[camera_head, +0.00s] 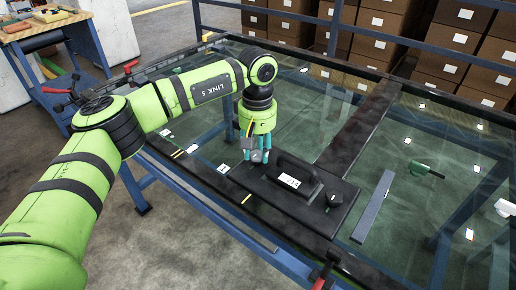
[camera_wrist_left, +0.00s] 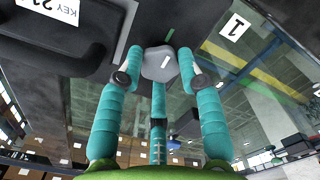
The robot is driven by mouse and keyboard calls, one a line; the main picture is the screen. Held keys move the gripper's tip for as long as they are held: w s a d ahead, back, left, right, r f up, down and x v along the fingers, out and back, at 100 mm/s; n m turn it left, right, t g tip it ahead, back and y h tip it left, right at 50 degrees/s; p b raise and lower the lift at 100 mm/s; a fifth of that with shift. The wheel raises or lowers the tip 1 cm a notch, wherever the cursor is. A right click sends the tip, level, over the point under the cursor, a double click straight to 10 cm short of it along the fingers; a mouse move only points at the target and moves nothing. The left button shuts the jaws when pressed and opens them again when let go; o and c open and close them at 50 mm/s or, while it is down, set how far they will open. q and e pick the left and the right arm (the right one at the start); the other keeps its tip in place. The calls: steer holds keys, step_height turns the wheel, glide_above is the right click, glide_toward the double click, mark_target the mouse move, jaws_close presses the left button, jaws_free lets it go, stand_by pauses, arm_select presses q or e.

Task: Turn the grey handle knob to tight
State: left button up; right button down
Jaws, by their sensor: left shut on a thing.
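The grey handle knob (camera_wrist_left: 160,64) has a pale line across its face and sits between my fingertips in the left wrist view. In the head view the grey knob (camera_head: 249,143) is small and partly covered by the fingers. My left gripper (camera_head: 257,157) points down at the left end of a black plate (camera_head: 270,192). In the wrist view its teal fingers (camera_wrist_left: 158,72) are shut around the knob. Which way the line counts as tight cannot be read. My right gripper is not in view.
A black handle with a white label (camera_head: 289,180) and a black round knob (camera_head: 334,198) stand on the plate. A grey bar (camera_head: 373,207) and a green tool (camera_head: 424,170) lie on the glass top. A red-handled clamp (camera_head: 323,271) is at the near edge. Brown boxes fill the shelves behind.

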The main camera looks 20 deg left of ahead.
mark_target(255, 151)
arm_select(q)
steer(key=shift+w+a+r, duration=0.15)
steer(key=shift+w+a, duration=0.1)
steer(key=shift+a, duration=0.05)
steer(key=o, duration=1.1)
steer(key=shift+o, duration=0.2)
steer(key=shift+d+r, duration=0.1)
steer(key=shift+r, duration=0.05)
step_height(255, 151, up, 12)
steer(key=shift+f, duration=0.25)
